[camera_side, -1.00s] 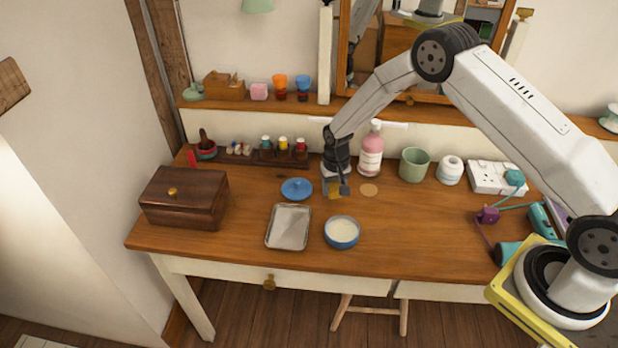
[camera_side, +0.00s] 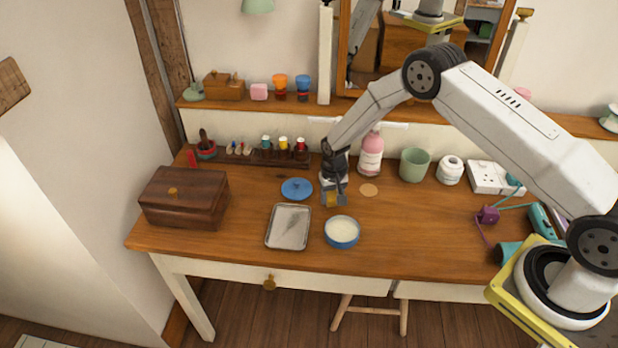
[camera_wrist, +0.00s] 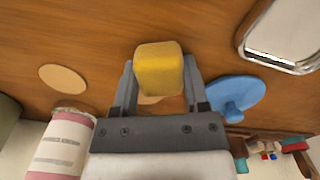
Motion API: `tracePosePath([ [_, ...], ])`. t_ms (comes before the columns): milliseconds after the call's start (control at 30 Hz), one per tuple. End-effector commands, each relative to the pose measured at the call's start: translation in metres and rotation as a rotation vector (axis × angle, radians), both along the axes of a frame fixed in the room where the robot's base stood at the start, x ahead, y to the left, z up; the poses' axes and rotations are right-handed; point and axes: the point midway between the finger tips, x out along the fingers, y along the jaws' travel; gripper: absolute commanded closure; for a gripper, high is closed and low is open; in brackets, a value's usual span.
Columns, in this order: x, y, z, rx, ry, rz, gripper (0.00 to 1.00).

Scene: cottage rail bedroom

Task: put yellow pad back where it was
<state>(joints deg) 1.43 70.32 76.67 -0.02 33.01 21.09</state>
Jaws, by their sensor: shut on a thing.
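The yellow pad (camera_wrist: 159,68) is a small rounded block between the two fingers of my gripper (camera_wrist: 160,84) in the wrist view. My gripper is shut on it. In the side view the pad (camera_side: 331,199) shows as a small yellow patch at the tips of my gripper (camera_side: 334,197), over the desk between the blue lid and a tan disc. It looks a little above the wood, but the exact height is hard to tell. A tan patch (camera_wrist: 150,100) on the desk shows below the pad, partly hidden by it and the gripper.
The blue lid (camera_side: 297,188) lies left of my gripper, the tan disc (camera_side: 369,190) right. A metal tray (camera_side: 289,227) and open blue tin (camera_side: 342,232) are nearer the front. A pink bottle (camera_side: 370,156) stands behind. A wooden box (camera_side: 184,195) is far left.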

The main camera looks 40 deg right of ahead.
Motion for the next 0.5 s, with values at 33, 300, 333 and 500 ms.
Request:
tracePosePath([
  [33,0.0000,0.0000,-0.0004,0.000,0.000,0.000,0.90],
  [300,0.0003,0.0000,-0.0026,0.000,-0.001,0.000,0.07],
  [333,0.0003,0.0000,-0.0026,0.000,-0.001,0.000,0.07],
  [500,0.0002,0.0000,-0.0027,0.000,0.000,0.000,0.07],
])
